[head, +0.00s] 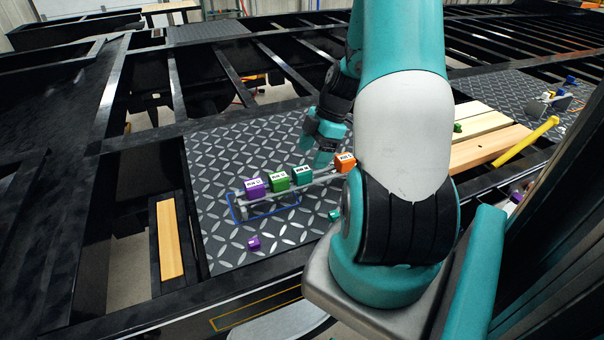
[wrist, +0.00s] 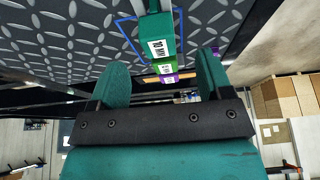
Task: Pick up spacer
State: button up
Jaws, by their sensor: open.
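Several labelled spacer blocks sit in a row on a grey rack on the patterned plate: purple (head: 256,188), green (head: 279,181), teal (head: 302,175) and, set apart to the right, orange (head: 345,161). Which one the task means cannot be told. My gripper (head: 322,140) is above the plate, behind the row and close to the teal block. In the wrist view my gripper (wrist: 161,63) is open. The teal block (wrist: 160,47) shows between its fingers, with the green (wrist: 166,69) and purple (wrist: 168,79) blocks beyond. Nothing is visibly gripped.
A blue outline (head: 240,214) marks the plate around the rack's left end. A small purple cube (head: 253,243) lies in front of it. A small teal piece (head: 334,215) lies partly hidden by my arm. Wooden boards (head: 490,140) and a yellow bar (head: 526,140) are to the right.

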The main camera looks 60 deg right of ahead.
aim_at(303, 169)
jog(key=shift+w+p+x, duration=0.1)
jog(key=shift+p+x, duration=0.4)
jog(key=shift+x, duration=1.05)
jog(key=shift+w+p+x, duration=0.15)
jog(key=shift+p+x, duration=0.3)
jog(key=shift+x, duration=1.05)
jog(key=shift+a+r, duration=0.1)
jog(key=shift+a, duration=0.05)
jog(key=shift+c, duration=0.4)
jog(key=c, duration=0.9)
